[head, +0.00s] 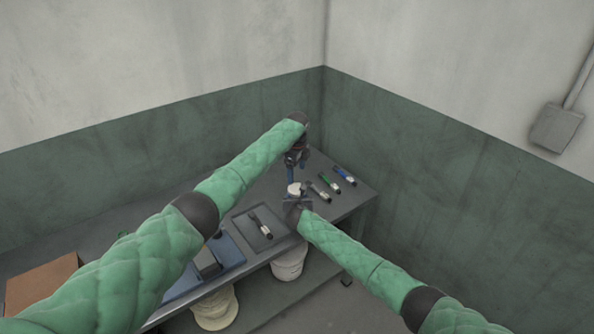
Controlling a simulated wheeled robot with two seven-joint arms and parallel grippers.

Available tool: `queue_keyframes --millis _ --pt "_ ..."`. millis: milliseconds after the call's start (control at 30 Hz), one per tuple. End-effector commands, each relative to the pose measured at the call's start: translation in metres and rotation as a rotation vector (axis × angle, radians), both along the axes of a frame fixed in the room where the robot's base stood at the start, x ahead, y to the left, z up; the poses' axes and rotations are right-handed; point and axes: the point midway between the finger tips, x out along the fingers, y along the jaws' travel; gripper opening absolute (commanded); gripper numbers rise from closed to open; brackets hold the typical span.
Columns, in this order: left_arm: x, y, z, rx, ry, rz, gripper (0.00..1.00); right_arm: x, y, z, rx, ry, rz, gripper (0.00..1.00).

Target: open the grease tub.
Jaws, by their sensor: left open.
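A small white tub (294,188), which looks like the grease tub, stands on the grey bench near its front edge. My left gripper (297,166) points down from above, just behind and over the tub, with its blue fingers apart. My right gripper (299,197) comes from the lower right and is right at the tub's near side, covering its lower part. I cannot tell whether the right fingers touch the tub or are shut on it. Whether the tub's lid is on is too small to tell.
Several pen-like tools, one of them green (325,180) and one blue (344,176), lie on the bench to the right. A white bucket (290,264) and a cream spool (215,310) stand below the bench.

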Motion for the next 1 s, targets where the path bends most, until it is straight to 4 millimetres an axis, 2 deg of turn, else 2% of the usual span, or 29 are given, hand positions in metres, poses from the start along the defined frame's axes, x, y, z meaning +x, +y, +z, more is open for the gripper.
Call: queue_keyframes --millis 300,567,767,1000 --pt "0.001 -0.001 0.000 -0.008 -0.002 -0.382 0.82 0.000 0.000 0.000 0.000 0.000 0.000 0.00" --pt "0.000 -0.002 -0.003 -0.008 -0.001 -0.495 0.82 0.000 0.000 0.000 0.000 0.000 0.000 0.00" --pt "0.000 -0.001 -0.023 -0.007 0.001 -0.499 0.82 0.000 0.000 0.000 0.000 0.000 0.000 0.00" --pt "0.000 -0.002 -0.056 -0.008 0.001 -0.497 0.82 0.000 0.000 0.000 0.000 0.000 0.000 0.00"
